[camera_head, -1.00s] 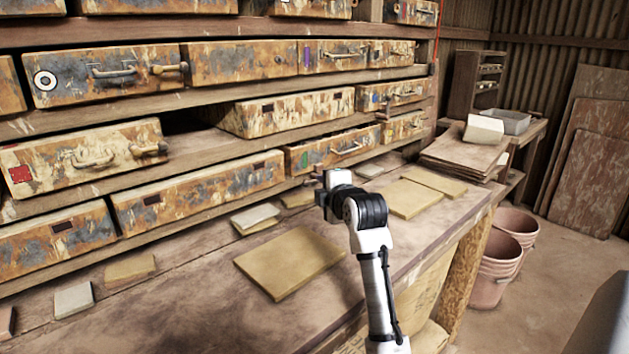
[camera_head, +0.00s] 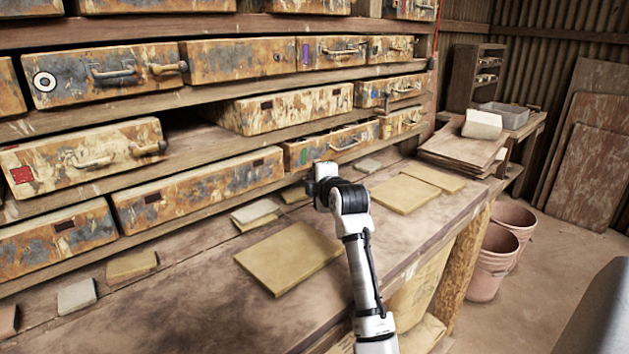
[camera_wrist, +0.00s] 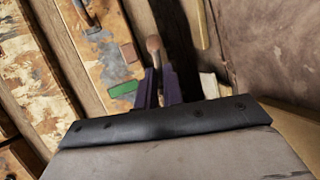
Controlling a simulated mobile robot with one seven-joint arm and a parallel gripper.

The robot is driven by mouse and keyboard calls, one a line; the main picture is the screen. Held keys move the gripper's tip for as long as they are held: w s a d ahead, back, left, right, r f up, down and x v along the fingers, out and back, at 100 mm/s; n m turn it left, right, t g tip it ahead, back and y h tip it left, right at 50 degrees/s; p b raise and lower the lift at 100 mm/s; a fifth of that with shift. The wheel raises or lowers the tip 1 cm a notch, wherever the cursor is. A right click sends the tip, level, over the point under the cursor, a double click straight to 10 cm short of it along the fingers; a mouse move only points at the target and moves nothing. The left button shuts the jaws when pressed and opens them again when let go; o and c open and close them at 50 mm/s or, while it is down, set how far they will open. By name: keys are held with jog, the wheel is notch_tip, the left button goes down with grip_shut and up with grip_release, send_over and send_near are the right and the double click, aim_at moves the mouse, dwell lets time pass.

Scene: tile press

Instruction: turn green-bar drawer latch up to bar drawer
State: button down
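The green-bar drawer (camera_head: 330,145) is a worn, paint-flaked drawer in the lower row. Its green bar (camera_wrist: 123,89) shows left of my fingers in the wrist view. The latch (camera_wrist: 153,44) has a rounded brown knob by the drawer's lower edge. The knob shows just beyond my fingertips and points toward the top of the wrist view, roughly along the drawer front. My gripper (camera_wrist: 159,72) has its two dark purple fingers close together with a narrow gap. The latch's stem runs in between the tips. Whether they touch it is unclear. In the head view my wrist hides the latch.
The workbench (camera_head: 205,290) runs below the drawers and carries flat tan tiles (camera_head: 288,258) and small grey pieces. Another drawer (camera_head: 85,158) stands out from the shelf at left. Stacked boards (camera_head: 460,145) and pink buckets (camera_head: 492,262) are at right.

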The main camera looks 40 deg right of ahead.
jog(key=shift+d+r+m+g+y+p, duration=0.2)
jog(key=shift+r+m+g+y+p, duration=0.35)
jog(key=shift+m+p, duration=0.55)
jog(key=c, duration=1.5)
grip_release()
jog(key=b+v, duration=0.3)
jog(key=v, duration=1)
jog(key=shift+s, duration=0.45)
jog(key=shift+c, duration=0.2)
